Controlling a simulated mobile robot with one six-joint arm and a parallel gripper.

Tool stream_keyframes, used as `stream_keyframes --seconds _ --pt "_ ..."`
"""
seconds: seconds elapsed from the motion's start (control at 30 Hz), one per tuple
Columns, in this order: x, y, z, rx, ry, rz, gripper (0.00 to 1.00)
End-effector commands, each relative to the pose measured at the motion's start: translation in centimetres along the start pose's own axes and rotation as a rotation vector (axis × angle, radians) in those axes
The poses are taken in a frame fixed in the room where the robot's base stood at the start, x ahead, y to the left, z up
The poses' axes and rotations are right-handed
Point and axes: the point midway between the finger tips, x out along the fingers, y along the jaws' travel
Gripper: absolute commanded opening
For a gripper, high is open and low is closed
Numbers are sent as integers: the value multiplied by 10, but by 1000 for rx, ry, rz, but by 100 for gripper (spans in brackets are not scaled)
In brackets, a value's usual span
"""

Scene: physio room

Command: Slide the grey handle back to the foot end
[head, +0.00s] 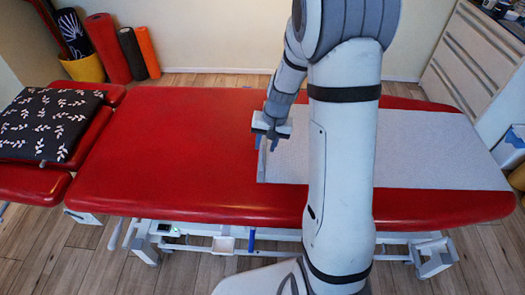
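A light grey sheet (430,150) lies flat on the red treatment table (170,150), over its right part. A narrow grey bar, which looks like the grey handle (262,168), runs along the left edge of this sheet. My gripper (267,143) points down at the upper end of this bar, with its blue fingertips to either side. The fingertips are small, and I cannot tell whether they grip the bar or only stand around it. My arm hides the middle of the sheet.
A black leaf-patterned cushion (45,124) lies on the headrest at the left. Rolled mats (107,48) stand by the back wall. A drawer cabinet (470,60) is at the right. The red surface left of the sheet is clear.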

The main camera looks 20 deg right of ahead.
Motion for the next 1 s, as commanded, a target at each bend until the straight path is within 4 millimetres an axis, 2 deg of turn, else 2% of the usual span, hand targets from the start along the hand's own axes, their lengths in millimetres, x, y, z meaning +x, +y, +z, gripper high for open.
stream_keyframes --seconds 0.03,0.2,0.57,0.9,1.0 --pt "10 0 1 0 -4 1 33" --pt "28 0 0 -1 -1 0 33" --pt "33 -1 0 -2 0 0 33" --pt "33 -1 0 -2 0 0 5" --pt "33 -1 0 -2 0 0 0"
